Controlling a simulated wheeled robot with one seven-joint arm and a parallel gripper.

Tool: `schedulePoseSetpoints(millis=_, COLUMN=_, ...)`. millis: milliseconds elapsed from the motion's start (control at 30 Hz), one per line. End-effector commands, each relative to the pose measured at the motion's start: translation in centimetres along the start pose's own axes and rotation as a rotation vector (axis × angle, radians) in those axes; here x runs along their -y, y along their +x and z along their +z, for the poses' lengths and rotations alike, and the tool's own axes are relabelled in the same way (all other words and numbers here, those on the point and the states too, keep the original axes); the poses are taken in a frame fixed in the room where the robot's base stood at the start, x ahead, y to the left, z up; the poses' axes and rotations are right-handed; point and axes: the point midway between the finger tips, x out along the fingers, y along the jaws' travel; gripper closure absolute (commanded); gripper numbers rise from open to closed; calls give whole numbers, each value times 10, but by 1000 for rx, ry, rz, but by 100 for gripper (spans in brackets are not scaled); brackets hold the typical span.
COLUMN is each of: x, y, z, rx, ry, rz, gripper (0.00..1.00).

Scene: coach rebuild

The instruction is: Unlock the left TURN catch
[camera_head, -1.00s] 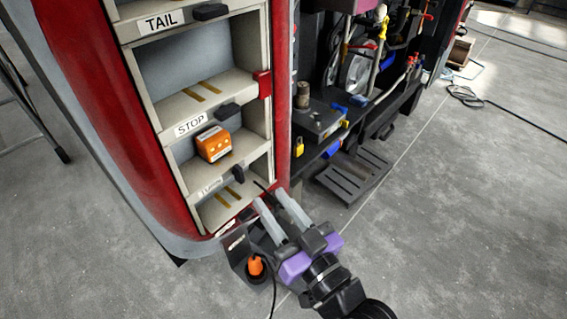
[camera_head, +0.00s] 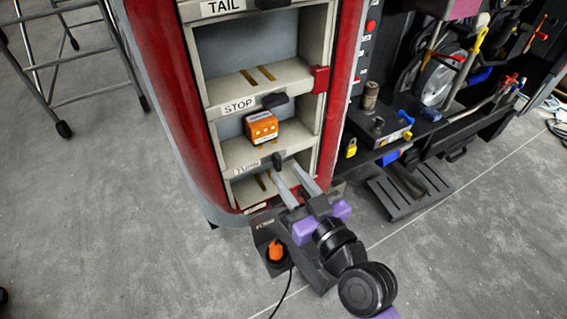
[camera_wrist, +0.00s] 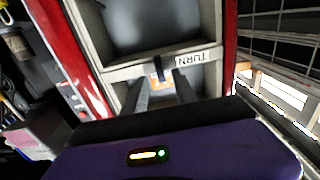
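The TURN catch (camera_head: 277,161) is a small black tab on the shelf front beside the TURN label (camera_head: 247,168), in the lower part of the red-sided cabinet. It stands upright, while the STOP catch (camera_head: 275,100) lies sideways. My gripper (camera_head: 288,177) is open, its two grey fingers pointing up at the TURN catch from below. In the wrist view, which is upside down, the catch (camera_wrist: 158,68) shows in line with the gap between my fingertips (camera_wrist: 160,84). I cannot tell whether they touch it.
An orange box (camera_head: 261,127) sits on the shelf above the TURN label. A black holder with an orange plug (camera_head: 276,250) and cable is below the cabinet. Tools and a black step (camera_head: 408,189) are to the right. Open grey floor lies left and in front.

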Motion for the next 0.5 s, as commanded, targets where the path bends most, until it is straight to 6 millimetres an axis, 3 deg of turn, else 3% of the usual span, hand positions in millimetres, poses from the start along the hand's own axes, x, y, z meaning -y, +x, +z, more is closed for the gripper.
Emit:
schedulePoseSetpoints(millis=200, x=0, y=27, z=-2, rx=0, ry=1, rz=0, gripper=66)
schedulePoseSetpoints(millis=500, x=0, y=34, z=0, rx=0, ry=0, rz=1, gripper=66)
